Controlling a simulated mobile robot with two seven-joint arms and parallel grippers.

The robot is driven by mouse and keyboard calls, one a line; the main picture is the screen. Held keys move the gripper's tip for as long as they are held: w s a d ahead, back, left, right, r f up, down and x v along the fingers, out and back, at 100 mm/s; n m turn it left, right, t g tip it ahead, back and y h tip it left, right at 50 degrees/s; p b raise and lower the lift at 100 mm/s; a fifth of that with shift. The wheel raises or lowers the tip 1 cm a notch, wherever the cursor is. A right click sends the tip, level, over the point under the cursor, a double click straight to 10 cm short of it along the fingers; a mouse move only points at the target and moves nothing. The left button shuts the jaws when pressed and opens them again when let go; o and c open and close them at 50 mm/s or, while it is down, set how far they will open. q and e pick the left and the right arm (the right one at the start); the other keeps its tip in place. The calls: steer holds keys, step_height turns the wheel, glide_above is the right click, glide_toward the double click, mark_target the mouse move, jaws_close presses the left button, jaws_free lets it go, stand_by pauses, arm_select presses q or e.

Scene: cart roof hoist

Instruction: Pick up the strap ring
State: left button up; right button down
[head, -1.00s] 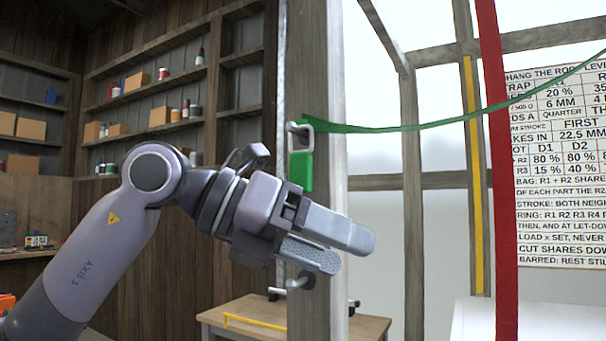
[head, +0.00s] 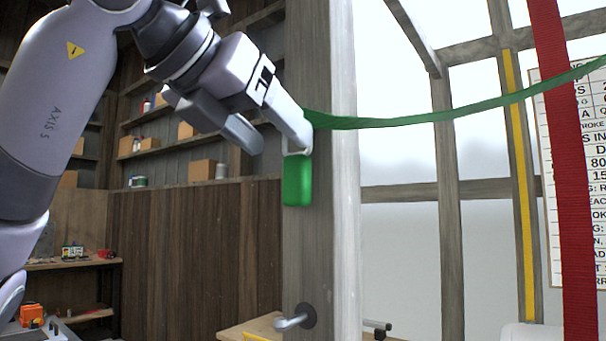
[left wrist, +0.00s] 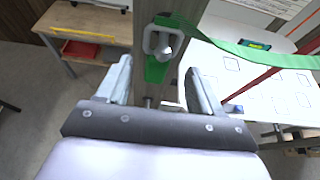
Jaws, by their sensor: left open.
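The strap ring (left wrist: 148,40) is a pale metal loop hanging on a peg on the grey wooden post (head: 319,240). A green strap (head: 430,118) runs from it to the right, and a green tab (head: 298,180) hangs below it. In the head view a finger of my left gripper (head: 277,142) covers most of the ring. In the left wrist view the ring lies ahead of and between the two spread fingers of that gripper (left wrist: 160,84), beyond their tips. The left gripper is open and empty. My right gripper is not in view.
A lower metal peg (head: 292,321) sticks out of the post. A red strap (head: 566,170) hangs at the right, before a printed board (head: 590,220). Shelves stand behind at the left. The left wrist view shows a wooden table (left wrist: 100,25) and a white marked surface (left wrist: 255,80).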

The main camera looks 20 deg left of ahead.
mark_target(291, 161)
arm_select(q)
steer(key=shift+w+d+f, duration=0.1)
steer(key=shift+w+f, duration=0.25)
steer(key=x, duration=0.2)
steer(key=p+x, duration=0.1)
steer(key=x, duration=0.1)
steer(key=shift+s+f, duration=0.1)
steer(key=shift+f, duration=0.15)
steer(key=shift+c, duration=0.3)
steer(key=c, duration=0.9)
steer(key=shift+r, duration=0.1)
